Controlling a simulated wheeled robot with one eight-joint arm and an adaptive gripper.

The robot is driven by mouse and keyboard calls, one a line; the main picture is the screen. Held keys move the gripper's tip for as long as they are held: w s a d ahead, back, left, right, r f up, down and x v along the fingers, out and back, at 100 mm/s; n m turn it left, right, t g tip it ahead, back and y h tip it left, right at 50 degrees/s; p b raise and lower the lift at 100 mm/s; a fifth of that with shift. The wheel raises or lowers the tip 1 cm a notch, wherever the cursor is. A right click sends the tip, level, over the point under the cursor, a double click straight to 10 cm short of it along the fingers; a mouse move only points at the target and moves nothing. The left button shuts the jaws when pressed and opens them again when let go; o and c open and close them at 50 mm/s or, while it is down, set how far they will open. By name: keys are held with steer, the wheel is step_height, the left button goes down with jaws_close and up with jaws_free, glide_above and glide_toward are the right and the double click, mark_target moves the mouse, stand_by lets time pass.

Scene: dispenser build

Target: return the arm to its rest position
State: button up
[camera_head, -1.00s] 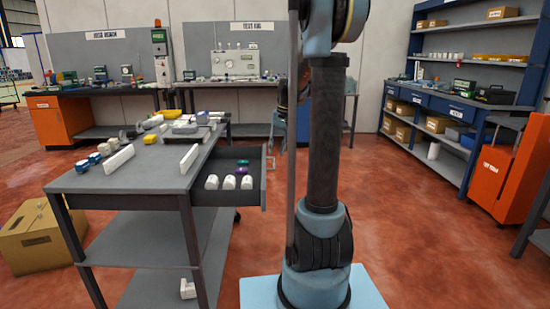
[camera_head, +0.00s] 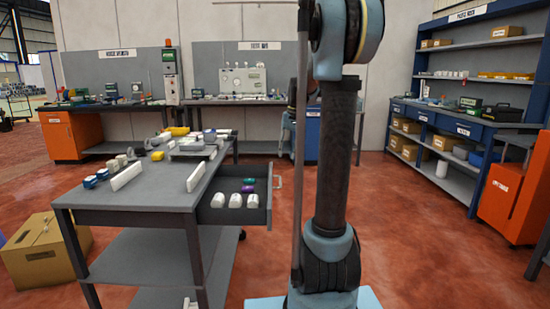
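My arm's upright blue and dark column (camera_head: 335,160) fills the middle of the view. A light-blue part of my arm's far end shows just left of it, mostly hidden behind the column and a thin rod. My gripper's fingers cannot be made out there, nor whether they hold anything. The grey cart (camera_head: 150,190) stands at the left with its drawer (camera_head: 262,213) pulled open. In the drawer are white pieces (camera_head: 235,200), a purple piece (camera_head: 248,188) and a green piece (camera_head: 249,181).
White bars (camera_head: 126,176), blue-and-white parts and a grey fixture lie on the cart top. A cardboard box (camera_head: 45,255) sits on the floor at left. Workbenches line the back. A blue shelf unit (camera_head: 470,120) and an orange cabinet (camera_head: 508,200) stand at right. The floor right of the column is clear.

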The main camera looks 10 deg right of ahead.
steer(key=s+f, duration=0.5)
steer(key=s, duration=0.6)
steer(key=s+f+n+t+h, duration=0.1)
steer(key=s+f, duration=0.5)
steer(key=s, duration=0.6)
steer(key=s+f+t+h, duration=0.1)
steer(key=s+f, duration=0.5)
steer(key=s, duration=0.5)
steer(key=shift+s+d+f, duration=0.2)
steer(key=shift+f, duration=0.05)
steer(key=shift+a+n, duration=0.1)
steer(key=shift+n, duration=0.2)
